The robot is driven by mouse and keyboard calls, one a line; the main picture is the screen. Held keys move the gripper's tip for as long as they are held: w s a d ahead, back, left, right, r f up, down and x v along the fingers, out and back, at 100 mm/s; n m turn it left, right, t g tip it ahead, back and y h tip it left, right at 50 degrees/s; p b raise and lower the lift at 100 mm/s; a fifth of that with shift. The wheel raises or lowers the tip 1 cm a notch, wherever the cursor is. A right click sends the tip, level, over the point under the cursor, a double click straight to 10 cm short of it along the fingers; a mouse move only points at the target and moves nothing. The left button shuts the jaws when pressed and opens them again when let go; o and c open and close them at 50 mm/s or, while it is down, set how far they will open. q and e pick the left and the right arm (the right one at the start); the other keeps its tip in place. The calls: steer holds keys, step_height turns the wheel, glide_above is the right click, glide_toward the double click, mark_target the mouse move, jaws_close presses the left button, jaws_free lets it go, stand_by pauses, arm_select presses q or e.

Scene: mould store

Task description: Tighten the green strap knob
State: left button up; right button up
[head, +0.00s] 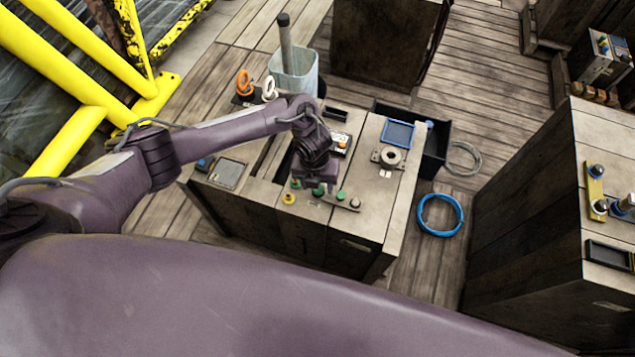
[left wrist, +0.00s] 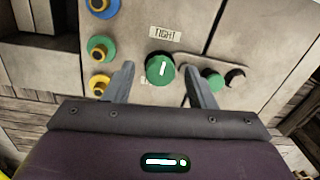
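The green strap knob (left wrist: 160,68) is round, with a white line standing nearly upright, below a label reading "TIGHT" (left wrist: 165,34) in the left wrist view. In the head view the green knob (head: 318,191) shows small at the front of the wooden cabinet's top. My left gripper (left wrist: 161,78) is open, with one finger on either side of the knob and gaps showing between. In the head view my left gripper (head: 317,186) points down over the knob. Whether the fingertips reach down to the knob's depth is unclear. My right gripper is not in view.
A flanged grey ring (head: 390,156) and a blue-framed tray (head: 397,132) are farther right. A blue hose coil (head: 440,215) lies on the floor.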

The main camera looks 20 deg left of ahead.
arm_select(q)
steer(key=r, duration=0.7)
steer(key=shift+a+r, duration=0.25)
steer(key=shift+r, duration=0.15)
